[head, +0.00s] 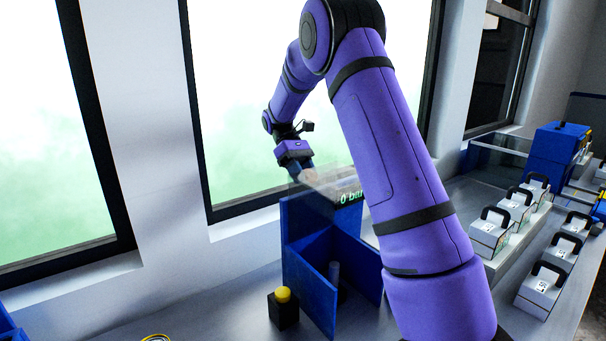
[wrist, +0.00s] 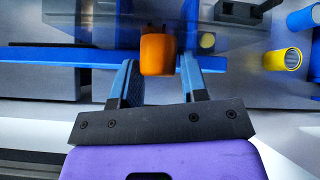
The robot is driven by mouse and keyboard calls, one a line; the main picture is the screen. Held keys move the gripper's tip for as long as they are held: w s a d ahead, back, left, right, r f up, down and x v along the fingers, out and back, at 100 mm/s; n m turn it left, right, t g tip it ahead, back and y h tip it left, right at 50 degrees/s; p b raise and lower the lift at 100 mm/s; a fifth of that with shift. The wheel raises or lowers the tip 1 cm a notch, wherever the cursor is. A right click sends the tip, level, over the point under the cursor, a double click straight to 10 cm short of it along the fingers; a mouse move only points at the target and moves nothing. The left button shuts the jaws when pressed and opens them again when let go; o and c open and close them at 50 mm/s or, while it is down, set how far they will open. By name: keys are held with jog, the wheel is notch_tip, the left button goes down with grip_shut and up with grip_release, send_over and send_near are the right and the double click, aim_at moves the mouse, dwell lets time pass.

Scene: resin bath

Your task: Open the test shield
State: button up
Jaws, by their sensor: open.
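The test shield (head: 318,182) is a clear panel over the top of a blue test station (head: 305,258) in the head view. The wrist view shows the clear shield (wrist: 105,30) with an orange handle (wrist: 157,52). My gripper (head: 303,167) is at the shield's window side, above the station. In the wrist view my gripper (wrist: 158,74) is open, with one blue finger on each side of the handle. I cannot tell whether either finger touches it. The shield's exact tilt is hard to read.
A green "0 bar" readout (head: 350,197) is on the station. A black box with a yellow button (head: 284,296) stands in front. Several white units with black handles (head: 490,230) stand at the right. The window wall (head: 160,130) is close behind my gripper.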

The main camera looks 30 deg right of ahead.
jog(key=o, duration=0.3)
jog(key=shift+d+f, duration=0.3)
jog(key=shift+d, duration=0.05)
jog(key=shift+a+r, duration=0.1)
jog(key=shift+r, duration=0.05)
jog(key=v, duration=0.7)
jog(key=shift+w+r, duration=0.1)
jog(key=shift+w, duration=0.15)
